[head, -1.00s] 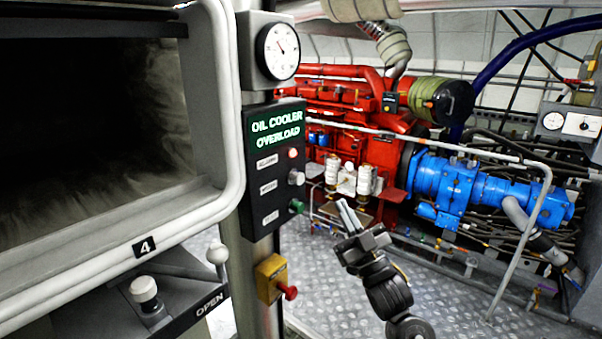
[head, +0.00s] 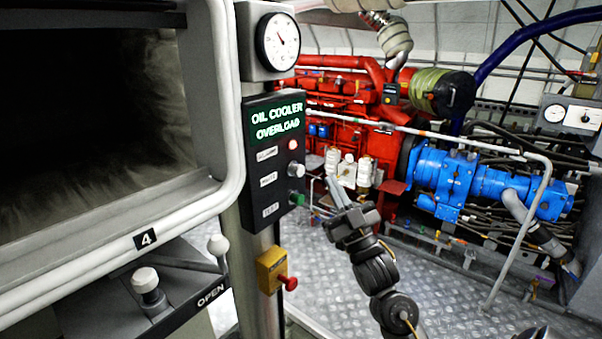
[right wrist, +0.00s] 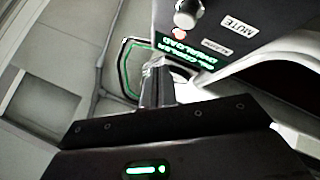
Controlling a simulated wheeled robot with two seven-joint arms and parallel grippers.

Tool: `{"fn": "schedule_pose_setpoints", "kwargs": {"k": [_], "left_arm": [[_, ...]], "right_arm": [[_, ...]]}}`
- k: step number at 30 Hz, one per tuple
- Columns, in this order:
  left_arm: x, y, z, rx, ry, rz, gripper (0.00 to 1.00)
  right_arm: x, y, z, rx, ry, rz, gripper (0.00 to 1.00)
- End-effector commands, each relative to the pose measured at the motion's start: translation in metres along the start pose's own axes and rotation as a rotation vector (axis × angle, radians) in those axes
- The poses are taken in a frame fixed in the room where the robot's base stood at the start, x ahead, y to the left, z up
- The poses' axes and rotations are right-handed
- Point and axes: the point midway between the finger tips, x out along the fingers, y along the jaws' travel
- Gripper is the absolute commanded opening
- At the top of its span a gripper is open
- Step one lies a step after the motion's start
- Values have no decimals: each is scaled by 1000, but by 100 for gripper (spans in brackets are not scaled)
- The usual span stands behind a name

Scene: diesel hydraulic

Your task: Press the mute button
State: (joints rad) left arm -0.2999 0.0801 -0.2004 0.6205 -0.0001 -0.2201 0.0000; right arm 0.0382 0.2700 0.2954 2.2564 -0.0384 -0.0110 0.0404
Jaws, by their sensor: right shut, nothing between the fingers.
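The black oil cooler overload panel (head: 265,185) hangs on a post in the head view. Its mute button (head: 297,170) is a silver-white knob on the panel's right, between a lit red alarm lamp (head: 293,144) and a green test button (head: 297,200). My right gripper (head: 332,184) is shut and empty, to the right of the mute button and slightly lower in the picture, apart from it. In the right wrist view its shut fingertips (right wrist: 158,64) point up the picture; the mute button (right wrist: 187,14) and MUTE label (right wrist: 237,27) show above and right. My left gripper is out of view.
A round gauge (head: 278,42) sits above the panel. A yellow box with a red knob (head: 289,284) is below it. An open-fronted chamber (head: 80,120) fills the left; a red and blue engine (head: 445,180) stands behind. Open floor lies between.

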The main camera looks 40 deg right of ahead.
Motion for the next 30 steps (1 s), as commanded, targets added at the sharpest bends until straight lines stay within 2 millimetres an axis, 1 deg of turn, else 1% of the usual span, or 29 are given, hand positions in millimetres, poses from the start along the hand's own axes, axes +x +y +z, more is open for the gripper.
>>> {"fn": "schedule_pose_setpoints", "kwargs": {"k": [6,12,18,30], "left_arm": [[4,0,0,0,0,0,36],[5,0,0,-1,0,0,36],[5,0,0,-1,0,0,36],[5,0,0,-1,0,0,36]], "right_arm": [[20,-14,15,2,1,0,0],[31,-23,22,0,1,0,0],[35,-26,25,-1,0,-1,0],[35,-26,25,-1,0,-1,0]]}}
